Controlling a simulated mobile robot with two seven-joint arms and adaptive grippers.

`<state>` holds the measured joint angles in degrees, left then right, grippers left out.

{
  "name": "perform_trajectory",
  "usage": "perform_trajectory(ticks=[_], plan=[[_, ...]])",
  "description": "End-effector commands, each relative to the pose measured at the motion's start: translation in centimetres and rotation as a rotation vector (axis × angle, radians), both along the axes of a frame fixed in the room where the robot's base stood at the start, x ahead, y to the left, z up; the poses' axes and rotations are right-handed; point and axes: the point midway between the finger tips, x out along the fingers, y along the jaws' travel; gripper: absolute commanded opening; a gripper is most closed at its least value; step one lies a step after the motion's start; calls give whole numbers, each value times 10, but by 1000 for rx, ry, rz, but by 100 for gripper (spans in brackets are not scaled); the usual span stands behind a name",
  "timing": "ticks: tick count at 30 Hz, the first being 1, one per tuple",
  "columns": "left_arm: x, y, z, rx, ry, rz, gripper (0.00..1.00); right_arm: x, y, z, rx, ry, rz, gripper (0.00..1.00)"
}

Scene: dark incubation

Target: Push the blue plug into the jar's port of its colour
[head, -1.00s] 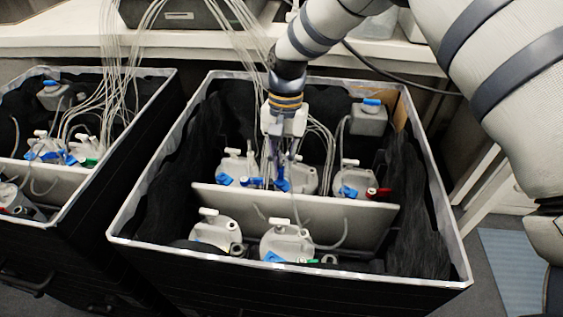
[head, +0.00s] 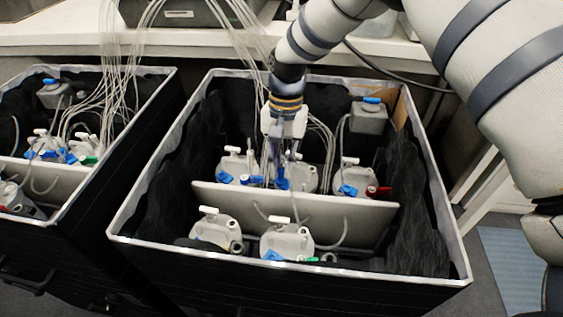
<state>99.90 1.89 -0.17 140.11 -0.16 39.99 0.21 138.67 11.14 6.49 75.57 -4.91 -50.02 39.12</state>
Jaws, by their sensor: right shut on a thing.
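My right gripper (head: 284,168) reaches down from the top into the right-hand black crate, behind the pale divider. It is shut on a small blue piece (head: 282,184), which looks like the blue plug. It is beside the back middle jar (head: 304,178); whether the plug touches a port cannot be told at this size. The back left jar (head: 238,163) and back right jar (head: 354,177) also carry blue parts. A red piece (head: 378,191) is beside the back right jar. My left gripper is not in view.
The crate's pale rim (head: 150,245) and the upright divider (head: 345,218) bound the space. Two white-capped jars (head: 213,228) stand in front of the divider. Thin clear tubes (head: 322,135) hang close to the gripper. A second crate (head: 60,180) stands at the left.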

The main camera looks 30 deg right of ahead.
Motion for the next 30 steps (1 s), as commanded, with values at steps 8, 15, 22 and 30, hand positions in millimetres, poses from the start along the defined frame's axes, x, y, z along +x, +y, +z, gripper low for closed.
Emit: perform_trajectory(ticks=[8, 15, 22, 30], plan=[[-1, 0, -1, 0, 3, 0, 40, 0, 0, -5, -1, 1, 0, 0], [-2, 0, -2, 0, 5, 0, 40, 0, 0, -8, 0, 1, 0, 0], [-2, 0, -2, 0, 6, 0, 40, 0, 0, -10, -1, 1, 0, 31], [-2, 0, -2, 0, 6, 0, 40, 0, 0, -10, -1, 1, 0, 35]])
